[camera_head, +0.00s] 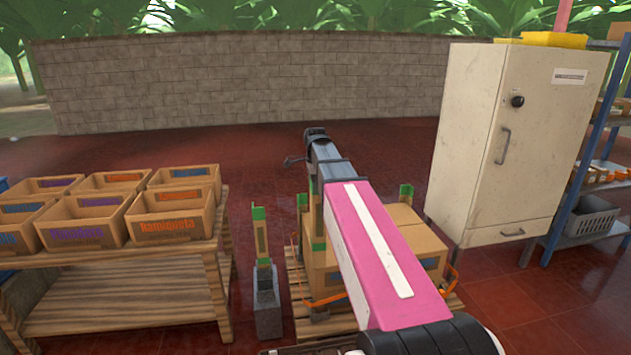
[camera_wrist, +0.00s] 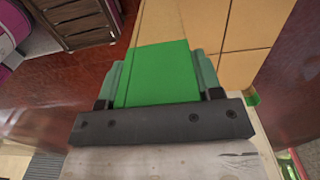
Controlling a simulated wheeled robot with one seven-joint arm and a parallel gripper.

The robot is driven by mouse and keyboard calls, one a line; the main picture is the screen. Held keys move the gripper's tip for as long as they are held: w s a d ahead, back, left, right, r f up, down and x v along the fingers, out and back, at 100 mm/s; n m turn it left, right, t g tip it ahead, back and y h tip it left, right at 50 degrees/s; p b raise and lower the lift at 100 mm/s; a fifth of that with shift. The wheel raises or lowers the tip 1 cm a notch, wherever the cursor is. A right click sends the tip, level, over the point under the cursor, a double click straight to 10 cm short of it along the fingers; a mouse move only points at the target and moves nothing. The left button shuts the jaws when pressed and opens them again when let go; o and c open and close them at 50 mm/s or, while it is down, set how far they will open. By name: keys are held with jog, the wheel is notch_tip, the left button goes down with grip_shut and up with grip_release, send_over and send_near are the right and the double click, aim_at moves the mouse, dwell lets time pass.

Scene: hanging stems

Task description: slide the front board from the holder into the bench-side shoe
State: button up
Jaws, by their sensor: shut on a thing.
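In the wrist view my gripper (camera_wrist: 160,62) is shut on a flat board with a bright green end (camera_wrist: 155,80), its two fingers on the board's left and right edges. The board's lower part is hidden. In the head view my arm hides the gripper and what it holds. A narrow upright piece with a green top (camera_head: 259,214) stands above a grey block (camera_head: 267,315) beside the bench; this block may be the bench-side shoe. More green-ended uprights (camera_head: 303,201) stand by the cardboard boxes. I cannot tell which part is the holder.
The wooden bench (camera_head: 120,290) at left carries several open bins (camera_head: 175,215). Cardboard boxes (camera_head: 415,240) sit on a pallet (camera_head: 297,285) right of the grey block, partly behind my arm. A cream cabinet (camera_head: 480,150) stands at right. A narrow gap separates bench and block.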

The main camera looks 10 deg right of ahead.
aim_at(316, 232)
jog(key=shift+f, duration=15.8)
jog(key=o, duration=1)
notch_tip(316, 232, up, 10)
jog(key=shift+r, duration=0.25)
jog(key=s+f+n, duration=0.2)
jog(key=s+n, duration=0.7)
jog(key=s, duration=0.1)
jog(key=s+f+n, duration=0.1)
jog(key=s+n, duration=0.8)
jog(key=s, duration=0.2)
jog(key=shift+s+f, duration=0.25)
jog(key=shift+f, duration=0.15)
